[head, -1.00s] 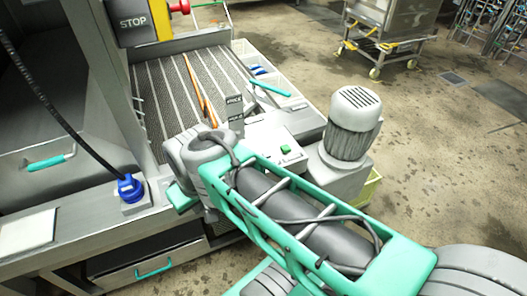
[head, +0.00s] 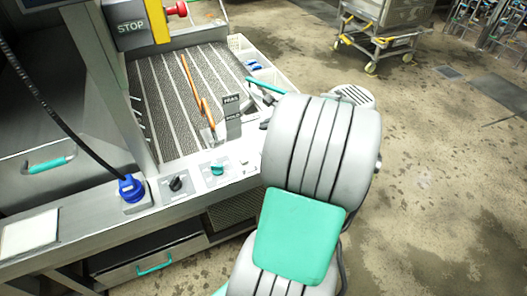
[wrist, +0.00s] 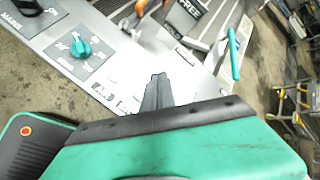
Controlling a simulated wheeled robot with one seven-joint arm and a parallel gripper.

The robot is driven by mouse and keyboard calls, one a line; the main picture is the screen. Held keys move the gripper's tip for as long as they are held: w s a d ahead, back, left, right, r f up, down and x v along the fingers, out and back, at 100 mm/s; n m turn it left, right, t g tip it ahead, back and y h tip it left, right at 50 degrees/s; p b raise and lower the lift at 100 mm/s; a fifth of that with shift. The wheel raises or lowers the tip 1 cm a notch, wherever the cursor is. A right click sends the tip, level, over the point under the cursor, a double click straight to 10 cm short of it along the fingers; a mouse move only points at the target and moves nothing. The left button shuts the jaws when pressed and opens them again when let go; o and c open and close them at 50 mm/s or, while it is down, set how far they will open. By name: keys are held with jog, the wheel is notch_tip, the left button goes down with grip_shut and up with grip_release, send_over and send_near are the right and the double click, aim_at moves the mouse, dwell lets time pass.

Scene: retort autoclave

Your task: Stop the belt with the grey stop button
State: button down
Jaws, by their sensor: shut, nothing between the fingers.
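The ribbed belt (head: 165,92) lies behind the control ledge in the head view. The ledge carries a black knob (head: 177,183) and a teal knob (head: 216,168); the teal knob also shows in the wrist view (wrist: 80,47). I cannot make out a grey stop button for sure; my arm covers the right part of the ledge. A grey box marked STOP (head: 131,27) hangs at the upper left. My gripper (wrist: 158,90) is shut and empty over the light panel in the wrist view, right of the teal knob. I cannot tell whether it touches the panel.
Upright dark plates with lettering (head: 231,110) stand at the ledge's back edge. A teal handle (head: 265,87) lies right of the belt. A blue plug (head: 130,187) with a black cable is at the left. A wheeled cart (head: 385,30) stands far off on open floor.

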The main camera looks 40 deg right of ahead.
notch_tip(320, 180, down, 7)
jog(key=b, duration=0.7)
jog(key=shift+b, duration=0.35)
jog(key=shift+f, duration=0.9)
dwell(0.7)
jog(key=shift+f, duration=0.4)
jog(key=shift+f, duration=0.55)
dwell(0.5)
jog(key=shift+r, duration=0.1)
jog(key=shift+r+p, duration=0.85)
jog(key=shift+p, duration=0.05)
